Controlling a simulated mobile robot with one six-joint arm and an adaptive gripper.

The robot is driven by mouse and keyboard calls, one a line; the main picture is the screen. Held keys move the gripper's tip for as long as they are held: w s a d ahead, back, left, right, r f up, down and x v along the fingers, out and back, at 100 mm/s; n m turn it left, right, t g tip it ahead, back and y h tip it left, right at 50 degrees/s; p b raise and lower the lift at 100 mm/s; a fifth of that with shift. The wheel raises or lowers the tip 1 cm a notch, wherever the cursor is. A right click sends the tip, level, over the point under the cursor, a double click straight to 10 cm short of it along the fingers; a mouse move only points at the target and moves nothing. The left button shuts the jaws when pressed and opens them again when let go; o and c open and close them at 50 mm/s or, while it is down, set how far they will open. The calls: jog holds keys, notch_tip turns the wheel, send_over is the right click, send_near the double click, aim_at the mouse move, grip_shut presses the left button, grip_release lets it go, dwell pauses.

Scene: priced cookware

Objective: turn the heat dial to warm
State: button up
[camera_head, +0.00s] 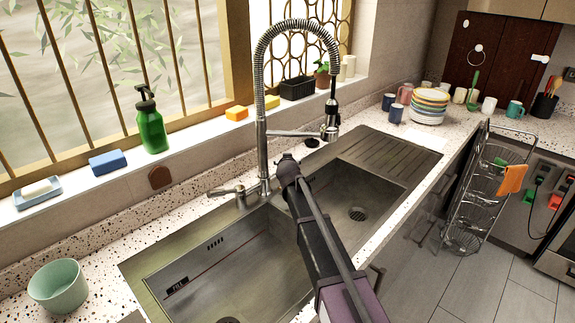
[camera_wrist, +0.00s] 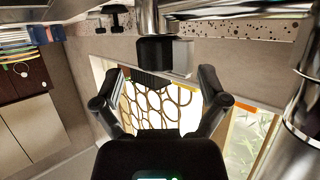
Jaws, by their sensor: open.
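I cannot pick out a heat dial with a readable "warm" mark in either view. Small dark knobs (camera_head: 311,142) stand on the counter behind the tall spring tap (camera_head: 263,150), and dark knobs (camera_wrist: 115,18) show at the top of the wrist view. My gripper (camera_head: 287,160) is over the sinks, just right of the tap. In the wrist view my gripper (camera_wrist: 160,73) has its fingers spread, touching nothing that I can make out.
The tap's side lever (camera_head: 228,191) is left of its column. A green soap bottle (camera_head: 150,127), blue sponge (camera_head: 107,162) and black box (camera_head: 297,88) stand on the sill. A mint bowl (camera_head: 58,286) is at front left. Stacked bowls (camera_head: 429,106) are at back right.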

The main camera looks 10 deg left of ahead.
jog(key=shift+b+x, duration=0.4)
jog(key=shift+x, duration=1.05)
jog(key=c, duration=1.1)
